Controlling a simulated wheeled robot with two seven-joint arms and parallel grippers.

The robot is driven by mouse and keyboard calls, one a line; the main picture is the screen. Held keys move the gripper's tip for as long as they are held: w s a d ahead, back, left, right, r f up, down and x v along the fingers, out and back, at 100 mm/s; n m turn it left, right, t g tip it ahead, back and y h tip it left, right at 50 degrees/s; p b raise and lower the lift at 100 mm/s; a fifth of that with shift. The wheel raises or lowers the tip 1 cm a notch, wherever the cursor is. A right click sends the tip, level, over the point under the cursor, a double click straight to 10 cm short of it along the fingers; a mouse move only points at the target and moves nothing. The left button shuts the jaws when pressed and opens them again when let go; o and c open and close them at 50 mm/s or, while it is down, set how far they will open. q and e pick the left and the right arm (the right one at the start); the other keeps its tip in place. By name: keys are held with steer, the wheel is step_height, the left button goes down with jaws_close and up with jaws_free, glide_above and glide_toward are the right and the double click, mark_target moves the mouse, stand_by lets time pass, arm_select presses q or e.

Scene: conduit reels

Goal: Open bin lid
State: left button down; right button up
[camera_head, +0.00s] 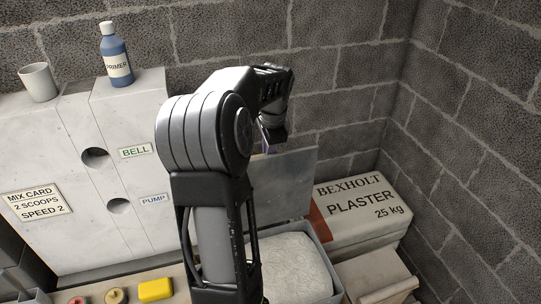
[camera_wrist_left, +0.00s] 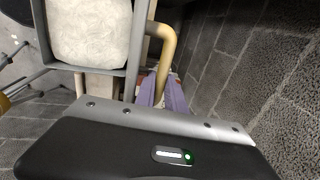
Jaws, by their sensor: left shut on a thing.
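The grey bin (camera_head: 322,240) stands at the lower middle of the head view, with a pale lumpy load (camera_head: 292,270) inside. Its flat grey lid (camera_head: 285,182) is raised and stands steeply up at the bin's back. In the wrist view the bin rim (camera_wrist_left: 96,68) and the pale load (camera_wrist_left: 88,28) show at the upper left, with a bent tan handle (camera_wrist_left: 166,45) beside them. My left gripper (camera_wrist_left: 163,93), with purple fingers, is shut on this handle. My right gripper is not seen.
A white plaster sack (camera_head: 362,210) lies right of the bin, near the block walls. A pale cabinet (camera_head: 85,180) stands left, with a blue primer bottle (camera_head: 115,58) and a white cup (camera_head: 38,82) on top. A yellow block (camera_head: 155,290) lies at the front.

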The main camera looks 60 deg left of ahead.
arm_select(q)
steer(key=c, duration=1.4)
jaws_free()
step_height(320, 180, up, 8)
steer(key=d+b, duration=0.1)
steer(key=shift+s+d, duration=0.2)
steer(key=shift+d, duration=0.05)
steer(key=shift+f, duration=0.1)
